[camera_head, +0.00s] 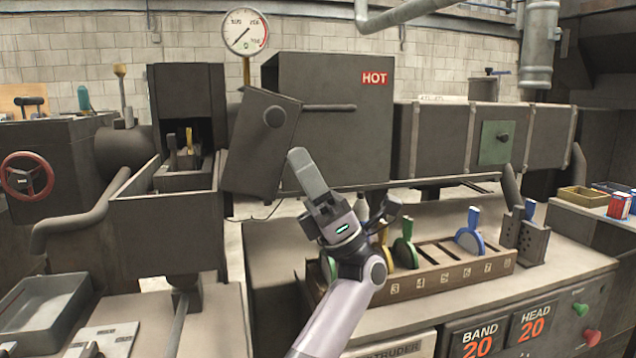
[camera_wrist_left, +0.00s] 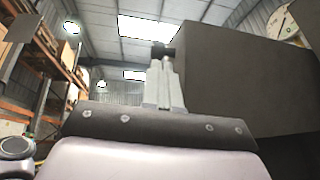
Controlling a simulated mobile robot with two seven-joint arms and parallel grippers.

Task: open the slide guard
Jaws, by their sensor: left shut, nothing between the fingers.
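A large dark metal box-shaped guard (camera_head: 330,135) with a red HOT label stands behind the bench, with a horizontal bar handle (camera_head: 330,107) on its front. A tilted dark panel (camera_head: 262,145) with a round knob (camera_head: 274,117) is at its left. I cannot tell which of these parts slides. My left gripper (camera_head: 300,160) is shut and empty, pointing up in front of the panel's lower right edge. In the left wrist view its closed fingers (camera_wrist_left: 164,82) point up beside a big dark box face (camera_wrist_left: 235,80). A small dark part shows at their tips; contact is unclear. My right gripper is not in view.
A numbered rack (camera_head: 440,272) with coloured levers, including a blue one (camera_head: 470,238), lies right of my left wrist. A pressure gauge (camera_head: 245,32) stands above the panel. A long dark barrel (camera_head: 440,140) extends right. A red handwheel (camera_head: 27,176) is at left.

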